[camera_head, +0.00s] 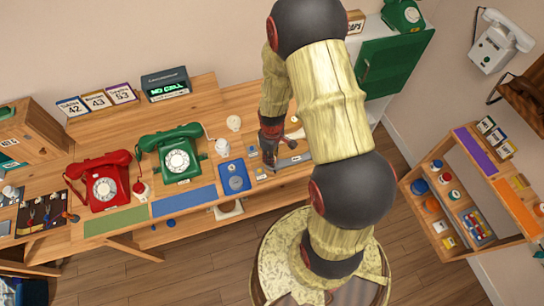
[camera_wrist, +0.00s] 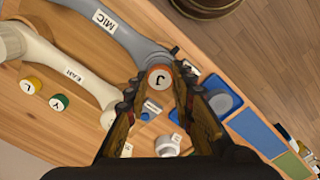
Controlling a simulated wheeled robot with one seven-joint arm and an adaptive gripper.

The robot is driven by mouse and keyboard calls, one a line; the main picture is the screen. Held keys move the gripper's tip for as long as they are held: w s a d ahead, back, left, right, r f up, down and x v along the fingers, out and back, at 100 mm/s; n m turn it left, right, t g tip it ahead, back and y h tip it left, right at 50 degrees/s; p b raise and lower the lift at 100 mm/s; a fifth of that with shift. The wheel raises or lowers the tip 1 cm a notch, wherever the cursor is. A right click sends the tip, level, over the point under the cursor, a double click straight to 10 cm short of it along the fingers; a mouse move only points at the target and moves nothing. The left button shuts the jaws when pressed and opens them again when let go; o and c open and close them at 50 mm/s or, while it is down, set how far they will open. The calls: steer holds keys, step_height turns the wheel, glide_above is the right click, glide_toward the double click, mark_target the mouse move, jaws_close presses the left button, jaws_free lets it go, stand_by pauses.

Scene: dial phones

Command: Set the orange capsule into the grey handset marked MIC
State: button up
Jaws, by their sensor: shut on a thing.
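The grey handset marked MIC (camera_wrist: 110,20) lies on the wooden bench, its near end at my fingertips; it also shows in the head view (camera_head: 293,161). My gripper (camera_wrist: 158,88) is shut on the orange capsule (camera_wrist: 159,78), which has a white face lettered J. The capsule overlaps the handset's near end in the wrist view. I cannot tell whether it is above the cup or inside it. In the head view my gripper (camera_head: 270,160) points down at the left end of the handset, and the capsule cannot be made out.
A cream handset marked EAR (camera_wrist: 70,73) lies beside the grey one, with yellow (camera_wrist: 31,86) and green (camera_wrist: 59,102) capsules near it. A blue tray (camera_wrist: 228,84) is close on the other side. Red (camera_head: 104,186) and green (camera_head: 178,156) phones stand farther left.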

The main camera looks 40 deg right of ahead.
steer(key=shift+f+b, duration=0.4)
steer(key=shift+f, duration=0.15)
steer(key=o, duration=1)
steer(key=shift+o, duration=0.6)
step_height(320, 180, up, 12)
stand_by(0.3)
